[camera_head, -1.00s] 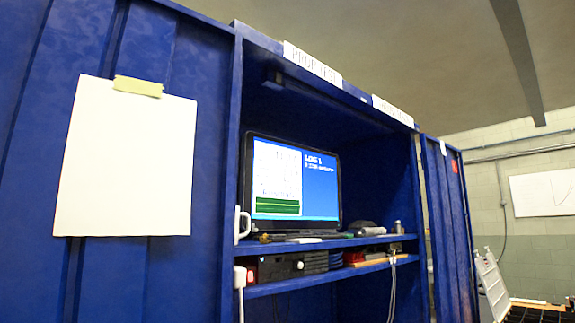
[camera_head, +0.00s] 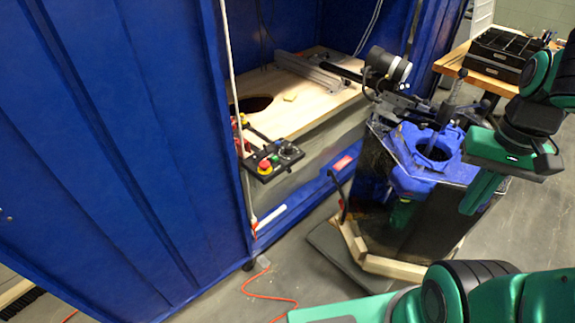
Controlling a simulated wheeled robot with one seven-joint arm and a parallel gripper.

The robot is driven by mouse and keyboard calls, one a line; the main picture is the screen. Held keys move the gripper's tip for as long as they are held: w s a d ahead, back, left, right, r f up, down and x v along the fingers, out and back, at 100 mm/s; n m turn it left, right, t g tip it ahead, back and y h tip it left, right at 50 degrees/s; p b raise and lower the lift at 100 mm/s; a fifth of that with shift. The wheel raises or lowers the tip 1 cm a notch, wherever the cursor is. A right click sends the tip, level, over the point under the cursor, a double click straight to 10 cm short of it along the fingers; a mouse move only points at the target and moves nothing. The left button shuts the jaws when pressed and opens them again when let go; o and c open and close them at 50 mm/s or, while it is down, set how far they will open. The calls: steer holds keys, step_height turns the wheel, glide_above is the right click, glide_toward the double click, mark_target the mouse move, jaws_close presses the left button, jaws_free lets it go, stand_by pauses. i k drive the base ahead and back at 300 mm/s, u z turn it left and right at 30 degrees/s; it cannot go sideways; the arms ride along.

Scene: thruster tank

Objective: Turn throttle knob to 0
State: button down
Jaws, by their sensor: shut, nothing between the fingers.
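A small black control box (camera_head: 273,160) sits at the front left edge of the wooden shelf in the blue cabinet. A dark round knob (camera_head: 288,150) shows on its right part, probably the throttle knob. Its markings and setting are too small to read. A red button on a yellow base (camera_head: 265,167) is on the box's front part. My green gripper (camera_head: 469,208) is at the right, well apart from the control box. Its fingers point down and left, shut and empty.
A dark tank with a blue rim (camera_head: 385,170) stands on the floor between the control box and my gripper, with a post and dark equipment above it. A red cable (camera_head: 270,296) lies on the floor. A wooden table (camera_head: 462,72) with black trays is at the back right.

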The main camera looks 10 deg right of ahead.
mark_target(289, 150)
steer(key=u, duration=1.1)
steer(key=k, duration=0.8)
steer(key=z, duration=0.7)
steer(key=i, duration=1)
steer(key=u, duration=0.05)
